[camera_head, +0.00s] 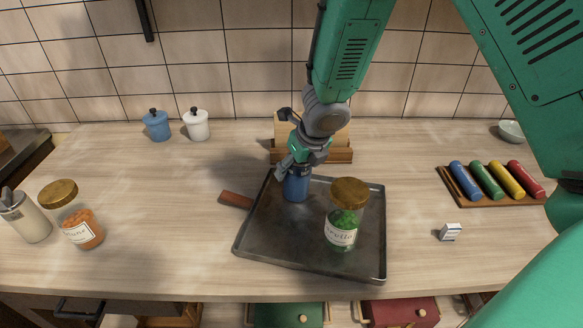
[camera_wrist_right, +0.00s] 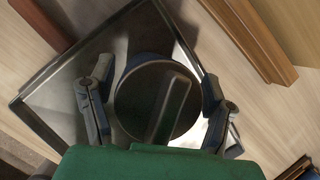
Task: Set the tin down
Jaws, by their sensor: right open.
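A blue tin (camera_head: 296,188) stands upright on the dark metal tray (camera_head: 275,252), near its back left corner. Its top is hidden by my right gripper (camera_head: 293,165) in the head view. In the right wrist view the tin's round dark lid (camera_wrist_right: 135,95) with a raised bar lies between the fingers of my right gripper (camera_wrist_right: 156,108). The fingers are spread apart on either side of it, with gaps showing. My left gripper is not in view.
A green-filled jar (camera_head: 342,225) stands on the tray, right of the tin. A wooden rack (camera_head: 340,155) is close behind the tray. A holder with coloured rolls (camera_head: 455,190) and a small white box (camera_head: 450,232) lie right.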

